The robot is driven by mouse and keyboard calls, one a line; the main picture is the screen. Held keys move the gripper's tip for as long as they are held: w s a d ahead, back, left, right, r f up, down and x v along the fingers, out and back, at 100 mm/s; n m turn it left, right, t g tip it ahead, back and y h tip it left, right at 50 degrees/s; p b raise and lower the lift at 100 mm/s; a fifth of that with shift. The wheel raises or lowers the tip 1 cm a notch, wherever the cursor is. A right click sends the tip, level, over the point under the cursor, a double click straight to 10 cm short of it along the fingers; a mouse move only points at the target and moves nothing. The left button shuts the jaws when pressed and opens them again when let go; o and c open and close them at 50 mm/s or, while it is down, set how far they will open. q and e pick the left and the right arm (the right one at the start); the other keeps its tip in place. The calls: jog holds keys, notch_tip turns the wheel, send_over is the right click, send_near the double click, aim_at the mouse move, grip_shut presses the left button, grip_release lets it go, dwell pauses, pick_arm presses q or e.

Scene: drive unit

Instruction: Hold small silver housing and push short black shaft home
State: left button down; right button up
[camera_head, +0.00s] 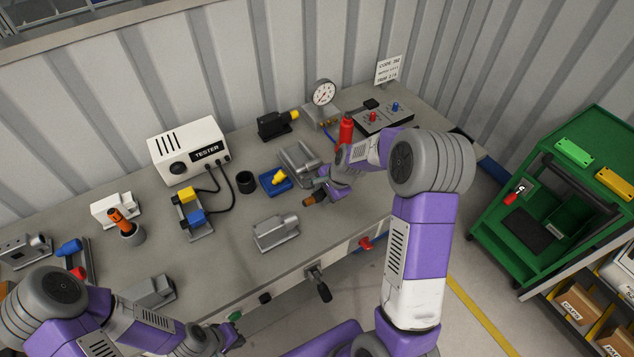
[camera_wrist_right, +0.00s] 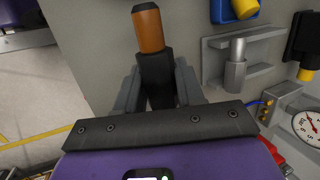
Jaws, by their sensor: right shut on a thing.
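My right gripper (camera_head: 322,190) is shut on a short black shaft with a brown end (camera_wrist_right: 150,45), held between both fingers in the right wrist view. In the head view the brown end (camera_head: 310,200) points left, over the front half of the bench. A small silver housing (camera_head: 275,232) with a round boss stands near the bench's front edge, apart from the gripper and to its lower left. Another silver housing (camera_head: 298,160) lies behind the gripper; it also shows in the right wrist view (camera_wrist_right: 237,75). My left gripper (camera_head: 232,340) is low at the front; its finger opening is unclear.
A blue block with a yellow knob (camera_head: 274,181) and a black cup (camera_head: 245,182) are left of the right gripper. A red bottle (camera_head: 346,130), a gauge (camera_head: 323,93) and a black unit with yellow end (camera_head: 277,124) stand behind. A tester (camera_head: 188,152) is further left. Bare bench surrounds the front housing.

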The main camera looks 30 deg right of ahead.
jog(key=shift+w+d, duration=0.1)
jog(key=shift+d, duration=0.1)
jog(key=shift+s+f+b, duration=0.2)
jog(key=shift+f+b, duration=1.9)
jog(key=shift+f, duration=0.15)
